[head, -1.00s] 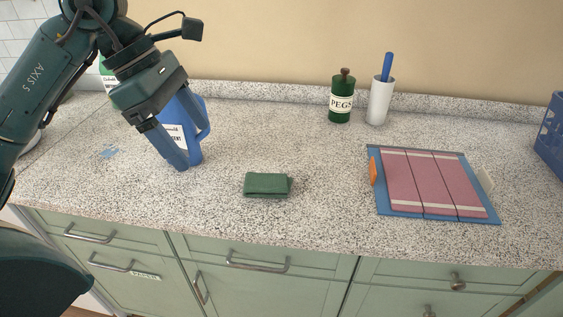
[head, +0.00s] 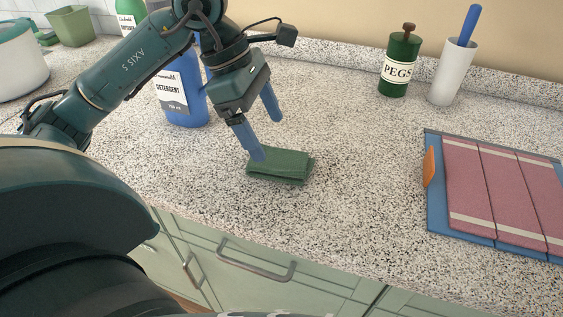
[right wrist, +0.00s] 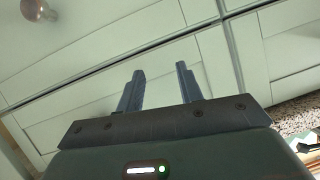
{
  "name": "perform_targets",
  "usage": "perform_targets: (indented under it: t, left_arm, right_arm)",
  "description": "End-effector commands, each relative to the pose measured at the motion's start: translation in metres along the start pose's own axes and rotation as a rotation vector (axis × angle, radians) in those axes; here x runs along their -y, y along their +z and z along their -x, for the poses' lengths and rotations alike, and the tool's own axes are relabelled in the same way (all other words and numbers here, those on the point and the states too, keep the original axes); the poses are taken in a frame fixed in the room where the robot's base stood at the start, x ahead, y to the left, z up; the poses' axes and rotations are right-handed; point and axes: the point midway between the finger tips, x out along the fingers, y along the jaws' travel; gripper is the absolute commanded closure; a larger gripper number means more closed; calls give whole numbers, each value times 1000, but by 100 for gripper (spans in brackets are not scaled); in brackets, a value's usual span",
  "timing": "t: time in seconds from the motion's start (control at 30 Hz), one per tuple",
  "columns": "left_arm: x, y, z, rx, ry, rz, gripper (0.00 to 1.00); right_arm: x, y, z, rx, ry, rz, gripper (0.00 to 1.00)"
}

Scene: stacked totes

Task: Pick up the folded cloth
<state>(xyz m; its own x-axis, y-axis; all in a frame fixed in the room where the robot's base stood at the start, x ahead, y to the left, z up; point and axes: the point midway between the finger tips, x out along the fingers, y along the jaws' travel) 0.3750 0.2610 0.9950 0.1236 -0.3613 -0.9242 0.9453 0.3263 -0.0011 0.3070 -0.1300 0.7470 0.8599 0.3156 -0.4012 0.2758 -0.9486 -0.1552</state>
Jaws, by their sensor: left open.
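The folded green cloth (head: 284,168) lies flat on the speckled counter in the head view, near the front edge. My left gripper (head: 268,137) is open, with one blue finger at the cloth's back left edge and the other behind the cloth. The near finger overlaps the cloth in the picture; I cannot tell whether it touches. Nothing is between the fingers. My right gripper (right wrist: 158,88) shows in the right wrist view with its two fingers apart and empty, in front of pale green cabinet fronts.
A blue detergent bottle (head: 185,95) stands behind my left arm. A green pegs jar (head: 400,64) and a white holder (head: 452,72) with a blue handle stand at the back. A blue board with a pink folded panel (head: 505,190) lies at right. The counter right of the cloth is clear.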

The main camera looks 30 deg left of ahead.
Motion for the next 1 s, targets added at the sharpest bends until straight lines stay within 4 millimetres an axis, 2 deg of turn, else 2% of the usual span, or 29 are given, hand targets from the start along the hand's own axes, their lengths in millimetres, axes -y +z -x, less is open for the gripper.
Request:
perform_targets:
  t: [0.23,0.5,0.8,1.0]
  left_arm:
    - [1,0,-20,0,-3,-1,16]
    - [1,-2,-58,1,-2,0,16]
    - [0,-2,-63,1,1,0,16]
    - [0,-2,-62,1,1,0,33]
  right_arm:
    - [-1,-1,0,-7,2,2,64]
    - [-2,-1,0,-10,5,3,64]
    - [-2,-1,1,-12,6,3,64]
    - [-2,-1,1,-11,5,3,64]
